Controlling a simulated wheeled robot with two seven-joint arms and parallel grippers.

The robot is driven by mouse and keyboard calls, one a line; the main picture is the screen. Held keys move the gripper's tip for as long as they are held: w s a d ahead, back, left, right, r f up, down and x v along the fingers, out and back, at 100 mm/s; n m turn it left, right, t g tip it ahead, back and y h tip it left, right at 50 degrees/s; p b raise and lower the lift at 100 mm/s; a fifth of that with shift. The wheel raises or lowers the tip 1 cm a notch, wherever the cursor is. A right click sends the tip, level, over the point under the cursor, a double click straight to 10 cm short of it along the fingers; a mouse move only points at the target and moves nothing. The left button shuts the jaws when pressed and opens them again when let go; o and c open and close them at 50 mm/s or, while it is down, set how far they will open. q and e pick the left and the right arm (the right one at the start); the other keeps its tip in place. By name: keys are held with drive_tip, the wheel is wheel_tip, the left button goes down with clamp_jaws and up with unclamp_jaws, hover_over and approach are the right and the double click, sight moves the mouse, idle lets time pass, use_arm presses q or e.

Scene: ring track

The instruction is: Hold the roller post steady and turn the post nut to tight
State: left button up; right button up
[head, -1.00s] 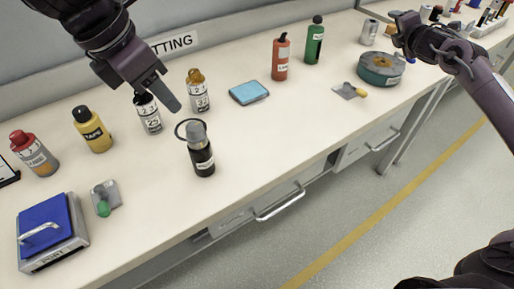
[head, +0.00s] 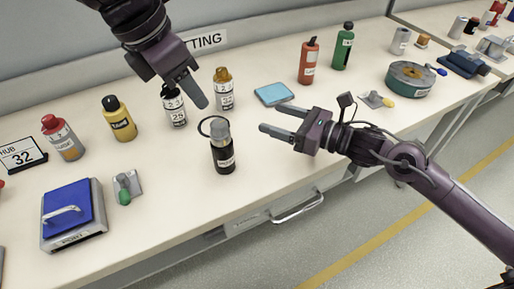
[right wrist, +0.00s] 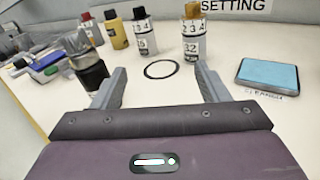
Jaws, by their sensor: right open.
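A dark post with a grey top (head: 222,155) stands upright near the middle of the bench; it looks like the roller post. A thin black ring (head: 204,128) shows at its top left; I cannot tell which part is the post nut. My right gripper (head: 270,118) is open and empty, right of the post, its fingers pointing left. In the right wrist view the post (right wrist: 92,76) is beside the left finger and the ring (right wrist: 161,69) appears between the fingers. My left gripper (head: 205,106) is above and left of the post, apart from it; its jaw gap is hidden.
Numbered bottles (head: 224,92) stand behind the post. A blue pad (head: 273,95) lies behind my right gripper. The bench front between post and drawer handle is clear.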

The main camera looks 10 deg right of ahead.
sight(232, 148)
drive_tip(key=s+a+n, duration=0.1)
drive_tip(key=s+a, duration=0.1)
drive_tip(key=s+a+f+n+g+y, duration=0.1)
drive_tip(key=s+a, duration=0.1)
drive_tip(key=s+a+n+g+y, duration=0.1)
drive_tip(key=s+a, duration=0.1)
drive_tip(key=s, duration=0.1)
drive_tip(key=shift+s+a+f, duration=0.1)
drive_tip(key=shift+a+f, duration=0.1)
drive_tip(key=shift+f, duration=0.1)
drive_tip(key=shift+a, duration=0.3)
drive_tip(key=x, duration=0.7)
drive_tip(key=shift+a+f, duration=0.1)
drive_tip(key=shift+a, duration=0.05)
